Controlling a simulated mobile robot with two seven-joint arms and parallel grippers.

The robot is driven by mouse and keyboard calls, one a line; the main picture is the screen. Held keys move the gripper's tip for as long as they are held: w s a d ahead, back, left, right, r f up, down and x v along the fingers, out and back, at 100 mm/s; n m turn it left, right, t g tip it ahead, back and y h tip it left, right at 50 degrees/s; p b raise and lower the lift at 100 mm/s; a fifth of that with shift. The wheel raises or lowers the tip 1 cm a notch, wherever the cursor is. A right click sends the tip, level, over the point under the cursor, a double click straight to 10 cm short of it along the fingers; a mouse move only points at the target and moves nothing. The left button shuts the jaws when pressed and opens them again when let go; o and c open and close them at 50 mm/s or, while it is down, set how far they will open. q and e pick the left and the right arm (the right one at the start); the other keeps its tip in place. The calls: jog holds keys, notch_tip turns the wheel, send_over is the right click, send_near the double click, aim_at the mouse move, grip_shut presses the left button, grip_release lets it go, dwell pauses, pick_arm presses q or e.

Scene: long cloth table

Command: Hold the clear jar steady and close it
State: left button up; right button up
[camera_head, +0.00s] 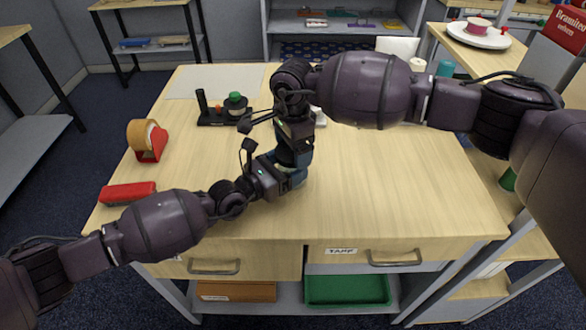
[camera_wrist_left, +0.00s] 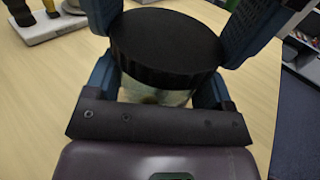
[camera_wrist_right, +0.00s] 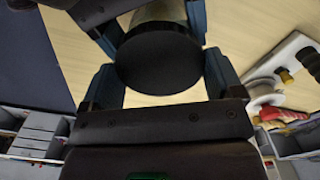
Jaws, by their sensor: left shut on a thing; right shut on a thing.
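The clear jar (camera_wrist_left: 150,95) is upright on the table, with its round black lid (camera_wrist_left: 165,42) level on its mouth. Whether the lid is fully tightened cannot be told. My left gripper (camera_head: 287,176) comes in low from the side and is shut on the jar body. My right gripper (camera_head: 296,153) reaches down from above and is shut on the lid, its blue fingers on both sides of it. The right wrist view shows the black lid (camera_wrist_right: 160,60) between these fingers and a strip of the jar (camera_wrist_right: 158,12) beyond. In the head view the grippers mostly hide both.
On the wooden table (camera_head: 400,190), a red tape dispenser (camera_head: 147,140) and a red object (camera_head: 128,192) are at the left. A black stand with a green-topped item (camera_head: 236,101) stands behind. The right and front of the table are clear.

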jog(key=m, duration=0.7)
jog(key=o, duration=0.8)
jog(key=shift+r, duration=2.25)
jog(key=shift+r, duration=0.1)
jog(key=shift+r+n, duration=0.6)
jog(key=shift+r, duration=0.95)
